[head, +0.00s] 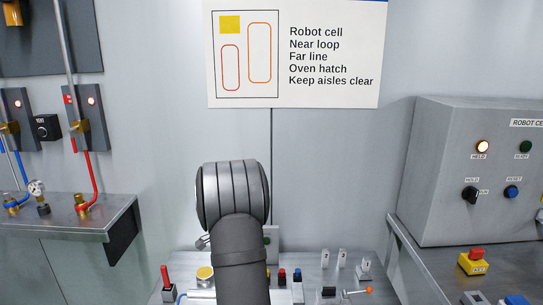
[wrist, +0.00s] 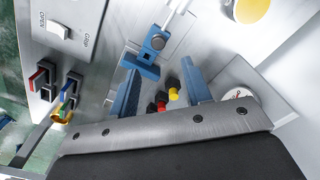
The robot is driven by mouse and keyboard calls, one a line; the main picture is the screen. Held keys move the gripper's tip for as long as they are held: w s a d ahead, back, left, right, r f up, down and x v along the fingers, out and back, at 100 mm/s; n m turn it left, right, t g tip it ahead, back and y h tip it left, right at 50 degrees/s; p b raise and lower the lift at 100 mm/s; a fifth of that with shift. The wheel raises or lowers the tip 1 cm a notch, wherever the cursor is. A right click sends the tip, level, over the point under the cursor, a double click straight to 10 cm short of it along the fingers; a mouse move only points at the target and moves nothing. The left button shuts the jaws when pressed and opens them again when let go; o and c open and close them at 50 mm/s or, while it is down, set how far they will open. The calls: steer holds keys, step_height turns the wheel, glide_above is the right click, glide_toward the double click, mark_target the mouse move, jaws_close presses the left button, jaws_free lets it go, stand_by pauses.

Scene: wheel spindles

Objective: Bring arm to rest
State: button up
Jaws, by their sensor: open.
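My arm rises from the bottom middle of the head view, with its grey rounded joint in front of the bench. My gripper does not show in the head view. In the wrist view my gripper (wrist: 160,70) has its two blue fingers spread apart, with nothing held between them. Beyond the gap, small red and yellow knobs (wrist: 173,94) show on a metal surface. A blue clamp-like piece on a pale rod (wrist: 156,43) lies near the left fingertip; I cannot tell whether they touch.
A metal bench panel (head: 322,272) with a red lever (head: 165,277), small buttons and numbered switches spreads around my arm. A grey control box (head: 480,170) stands at right. A shelf (head: 60,225) with valves and gauge is at left. The wall behind carries a sign (head: 295,50).

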step_height(320, 180, up, 7)
step_height(320, 180, down, 16)
steer(key=shift+f, duration=0.1)
steer(key=shift+d+f, duration=0.3)
steer(key=shift+f, duration=0.3)
steer(key=d, duration=0.3)
steer(key=shift+d+r, duration=0.15)
steer(key=shift+d, duration=0.1)
step_height(320, 180, up, 18)
steer(key=s+d+r+m+h, duration=0.1)
steer(key=s+d+r, duration=0.6)
steer(key=d, duration=0.4)
steer(key=s+d+r+t+h, duration=0.1)
steer(key=s+d+r, duration=0.6)
steer(key=d, duration=0.4)
steer(key=shift+s+m+t+h, duration=0.3)
steer(key=shift+s+m, duration=0.1)
steer(key=shift+c, duration=0.5)
